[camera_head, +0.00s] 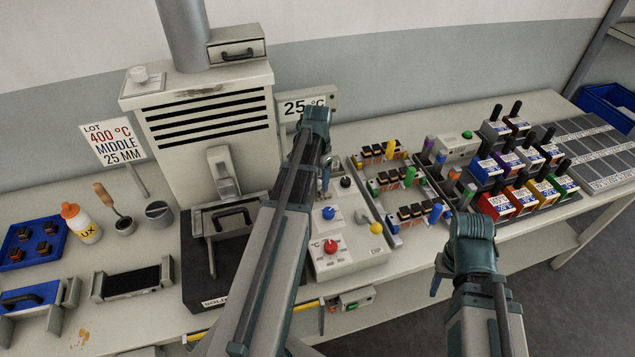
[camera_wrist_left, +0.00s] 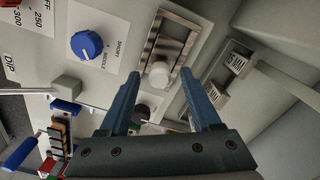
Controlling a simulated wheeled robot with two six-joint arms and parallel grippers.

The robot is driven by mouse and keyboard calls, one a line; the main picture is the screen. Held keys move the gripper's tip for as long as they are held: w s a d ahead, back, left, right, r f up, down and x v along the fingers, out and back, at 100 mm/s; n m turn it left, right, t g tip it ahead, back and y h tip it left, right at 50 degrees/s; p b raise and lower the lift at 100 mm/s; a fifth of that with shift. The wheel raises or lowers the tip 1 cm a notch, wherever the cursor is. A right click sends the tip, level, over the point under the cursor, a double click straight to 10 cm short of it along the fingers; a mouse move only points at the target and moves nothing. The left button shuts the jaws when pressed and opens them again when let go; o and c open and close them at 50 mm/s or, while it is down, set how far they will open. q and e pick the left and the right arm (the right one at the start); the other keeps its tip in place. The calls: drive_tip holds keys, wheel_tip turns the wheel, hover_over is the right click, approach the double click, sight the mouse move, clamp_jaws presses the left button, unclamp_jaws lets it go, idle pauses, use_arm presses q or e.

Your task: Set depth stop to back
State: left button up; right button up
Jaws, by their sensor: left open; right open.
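The control box (camera_head: 355,262) stands right of the furnace and carries a red knob (camera_head: 330,246), a blue knob (camera_head: 328,213) and a black knob (camera_head: 346,182). In the left wrist view, a pale round knob (camera_wrist_left: 158,76) sits on a metal slide track (camera_wrist_left: 168,42), which looks like the depth stop. My right gripper (camera_head: 437,280) is open and empty off the table's front edge.
A sign (camera_head: 112,142) reads 400 °C, MIDDLE, 25 MM. The furnace (camera_head: 205,110) stands left of my left arm, with a "25 °C" display (camera_head: 305,105) behind. Racks of connectors (camera_head: 405,190) and colored boxes (camera_head: 520,185) crowd the right side.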

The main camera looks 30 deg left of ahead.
use_arm(q)
clamp_jaws()
idle(1.4)
